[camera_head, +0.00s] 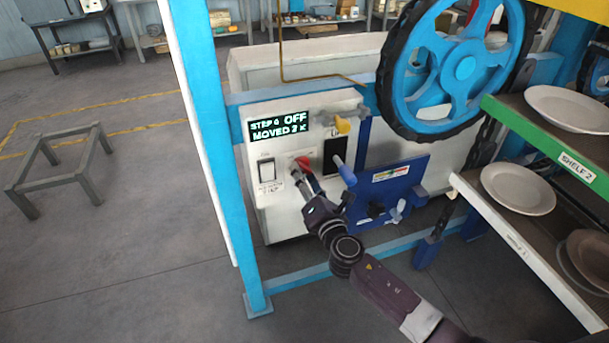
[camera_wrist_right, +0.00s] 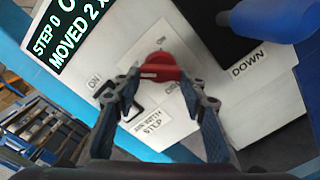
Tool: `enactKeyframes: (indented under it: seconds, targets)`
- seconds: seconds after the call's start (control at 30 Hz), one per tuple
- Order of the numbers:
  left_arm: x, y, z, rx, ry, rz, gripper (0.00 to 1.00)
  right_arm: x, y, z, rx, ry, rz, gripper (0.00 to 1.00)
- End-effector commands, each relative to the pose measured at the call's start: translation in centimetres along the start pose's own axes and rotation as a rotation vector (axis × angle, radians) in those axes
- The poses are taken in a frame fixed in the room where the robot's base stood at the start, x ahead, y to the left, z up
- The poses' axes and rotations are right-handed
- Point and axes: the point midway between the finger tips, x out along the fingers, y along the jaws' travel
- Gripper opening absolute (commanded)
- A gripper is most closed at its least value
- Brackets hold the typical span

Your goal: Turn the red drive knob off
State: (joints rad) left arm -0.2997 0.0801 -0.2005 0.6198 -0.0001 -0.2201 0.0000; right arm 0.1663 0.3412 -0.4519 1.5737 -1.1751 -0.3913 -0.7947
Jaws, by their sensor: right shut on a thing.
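The red drive knob (camera_head: 304,163) is on the front of a white control box (camera_head: 259,215). In the right wrist view the red knob (camera_wrist_right: 160,67) shows between my fingers, with an "ON" label near it on the left. My right gripper (camera_head: 301,177) is shut on the knob, its fingers on either side of it; it also shows in the right wrist view (camera_wrist_right: 168,92). The display (camera_head: 280,126) above reads "STEP 0 OFF" and "MOVED 2", with a last character too small to read. My left gripper is not in view.
A blue post (camera_head: 217,150) and plate shelves (camera_head: 545,150) flank the box.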

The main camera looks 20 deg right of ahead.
Motion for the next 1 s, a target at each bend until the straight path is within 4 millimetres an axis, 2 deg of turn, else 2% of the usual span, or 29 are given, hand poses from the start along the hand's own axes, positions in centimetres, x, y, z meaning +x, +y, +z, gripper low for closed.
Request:
enactKeyframes:
  seconds: [0.53, 0.57, 0.7, 1.0]
  targets:
    - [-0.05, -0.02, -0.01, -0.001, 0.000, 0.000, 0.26, -0.05, -0.13, -0.13, -0.029, 0.002, -0.001, 0.15]
    - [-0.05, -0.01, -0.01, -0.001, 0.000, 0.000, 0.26, -0.05, -0.13, -0.13, -0.029, 0.002, -0.001, 0.40]
    - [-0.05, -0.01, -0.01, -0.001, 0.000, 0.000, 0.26, -0.04, -0.10, -0.10, -0.028, 0.002, -0.001, 0.55]
    - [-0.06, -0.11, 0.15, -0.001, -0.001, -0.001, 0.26, -0.10, -0.05, -0.05, -0.026, 0.001, 0.000, 0.56]
